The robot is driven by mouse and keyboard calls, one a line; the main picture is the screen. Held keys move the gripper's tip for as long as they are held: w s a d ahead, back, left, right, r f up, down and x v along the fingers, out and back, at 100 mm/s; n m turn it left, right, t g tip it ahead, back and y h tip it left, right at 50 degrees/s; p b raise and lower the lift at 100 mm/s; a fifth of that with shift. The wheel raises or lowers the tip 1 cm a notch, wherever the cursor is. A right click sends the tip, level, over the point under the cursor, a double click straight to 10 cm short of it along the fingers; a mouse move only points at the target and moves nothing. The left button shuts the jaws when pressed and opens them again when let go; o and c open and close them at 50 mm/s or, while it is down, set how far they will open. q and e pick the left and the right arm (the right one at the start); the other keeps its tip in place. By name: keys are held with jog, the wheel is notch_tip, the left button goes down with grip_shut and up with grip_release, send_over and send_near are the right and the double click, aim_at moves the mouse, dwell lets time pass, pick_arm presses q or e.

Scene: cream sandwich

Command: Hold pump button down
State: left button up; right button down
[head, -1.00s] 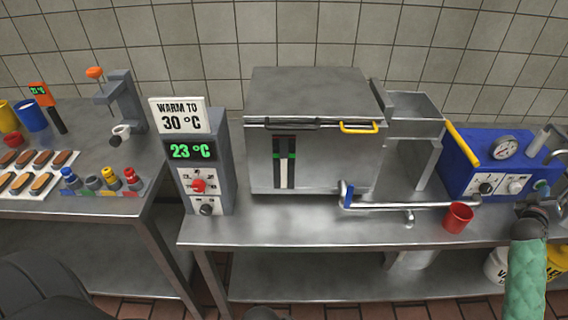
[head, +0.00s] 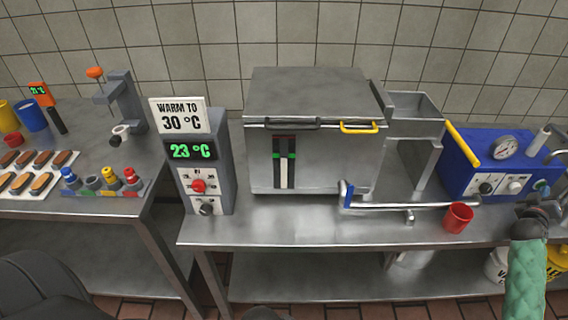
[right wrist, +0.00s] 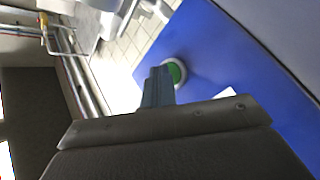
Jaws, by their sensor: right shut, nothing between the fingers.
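The blue pump unit (head: 462,172) stands at the right end of the steel table, with a round gauge and a yellow handle. Its green button (right wrist: 175,72) sits in a pale ring on the blue face in the right wrist view. My right gripper (head: 540,209) is beside the unit's right side in the head view. In the right wrist view its fingers (right wrist: 157,84) are shut and empty, with their tips at the button and partly covering it. The frames do not show clearly how far the button is pressed. My left gripper is not in view.
A steel vat (head: 330,160) with a level strip (head: 284,170) stands mid-table, with a pipe (head: 400,206) in front. A red cup (head: 458,218) stands near the front edge. A heater control (head: 204,165) reads 23 °C, its sign 30 °C.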

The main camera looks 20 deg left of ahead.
jog(key=shift+s, duration=0.15)
jog(key=shift+s+d+p, duration=0.3)
jog(key=shift+s, duration=0.35)
jog(key=shift+s, duration=0.1)
jog(key=shift+s+d+p, duration=0.25)
jog(key=shift+s+d, duration=0.05)
jog(key=shift+s, duration=0.45)
jog(key=shift+s+d+p, duration=0.25)
jog(key=shift+s+d, duration=0.1)
jog(key=shift+s, duration=0.4)
jog(key=shift+s+d+p, duration=0.25)
jog(key=shift+s+d, duration=0.05)
jog(key=shift+s, duration=0.45)
jog(key=shift+d, duration=0.1)
